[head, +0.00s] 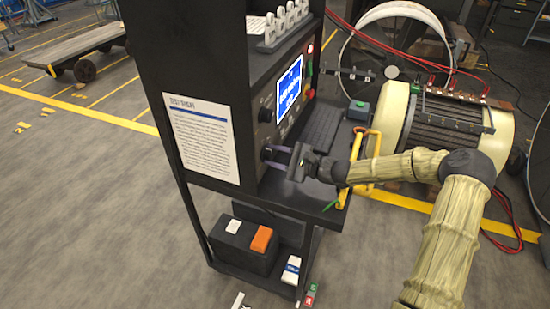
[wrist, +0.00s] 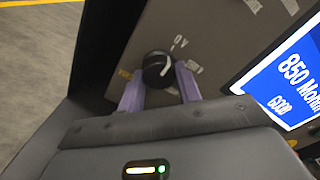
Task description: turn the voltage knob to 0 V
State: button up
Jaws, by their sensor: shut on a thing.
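The voltage knob (wrist: 156,66) is a round black knob on the grey panel in the wrist view. Its white pointer line leans up and right, towards the "0 V" label (wrist: 180,42). Whether it lines up exactly with that label I cannot tell. My gripper (wrist: 159,76) has its two pale purple fingers on either side of the knob, shut on it. In the head view my gripper (head: 274,155) reaches the lower part of the console front from the right. The fingers and hand mostly hide the knob there.
A blue screen (head: 289,88) sits above my gripper, with another dark knob (head: 265,115) beside it. A keyboard (head: 321,127) lies on the console shelf, with a yellow handle (head: 362,160) at its right. A cream motor (head: 455,125) stands behind my arm.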

jog(key=shift+a+r, duration=0.15)
jog(key=shift+r, duration=0.05)
jog(key=o, duration=1)
jog(key=shift+a+f, duration=0.1)
jog(key=shift+d, duration=0.2)
jog(key=shift+d+f, duration=0.1)
jog(key=shift+d, duration=0.05)
jog(key=v, duration=1.7)
jog(key=shift+b, duration=0.4)
